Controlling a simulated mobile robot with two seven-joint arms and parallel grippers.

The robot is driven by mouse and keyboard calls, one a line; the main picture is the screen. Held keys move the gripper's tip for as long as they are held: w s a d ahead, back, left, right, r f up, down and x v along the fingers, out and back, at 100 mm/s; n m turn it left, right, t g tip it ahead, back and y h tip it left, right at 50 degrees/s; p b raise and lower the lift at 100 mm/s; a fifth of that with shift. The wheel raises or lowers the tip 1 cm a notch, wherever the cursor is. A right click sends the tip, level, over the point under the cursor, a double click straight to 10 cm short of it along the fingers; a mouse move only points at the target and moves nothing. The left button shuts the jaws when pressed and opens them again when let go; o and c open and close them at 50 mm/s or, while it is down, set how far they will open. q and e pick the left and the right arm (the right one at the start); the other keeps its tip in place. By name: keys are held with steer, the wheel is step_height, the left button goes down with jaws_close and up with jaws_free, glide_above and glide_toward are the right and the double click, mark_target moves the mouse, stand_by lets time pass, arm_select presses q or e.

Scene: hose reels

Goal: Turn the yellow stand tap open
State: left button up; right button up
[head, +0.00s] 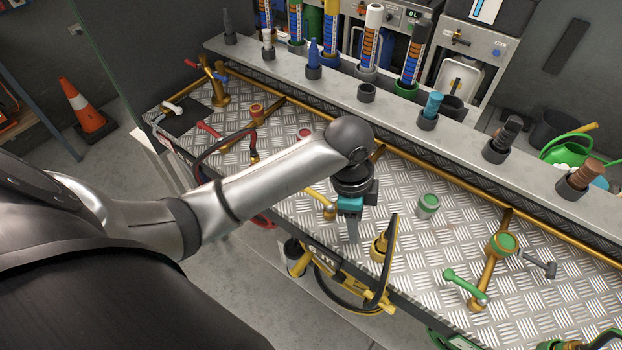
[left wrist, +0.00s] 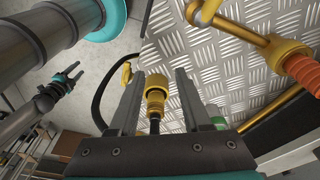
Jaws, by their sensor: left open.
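The yellow stand tap is mostly hidden behind my left gripper in the head view; a brass arm with a yellow end (head: 328,211) shows beside it. In the left wrist view its brass body (left wrist: 278,50) is at the upper right, with a ribbed orange part (left wrist: 303,70) and a yellow-ended arm (left wrist: 207,12). My left gripper (head: 352,238) points down over the bench, open; its fingers also show in the left wrist view (left wrist: 158,74). A yellow hose coupling (left wrist: 155,97) appears between them, seemingly beyond and not gripped. My right gripper (left wrist: 66,80) is small at the left.
A green-capped stand tap (head: 502,243) is to the right. A loose green-topped piece (head: 428,204) lies between. A shelf (head: 400,105) of holders runs behind.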

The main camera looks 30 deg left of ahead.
arm_select(q)
steer(key=w+a+r+m+g+y, duration=0.25)
steer(key=w+a+r, duration=0.25)
steer(key=a+r, duration=0.25)
steer(key=m, duration=0.2)
glide_toward(316, 196)
steer(key=a+f, duration=0.1)
steer(key=f, duration=0.4)
steer(key=a+f, duration=0.1)
steer(key=f, duration=0.1)
steer(key=shift+s+a+f, duration=0.3)
steer(key=shift+f, duration=0.05)
steer(key=shift+c, duration=0.3)
jaws_close()
stand_by(0.8)
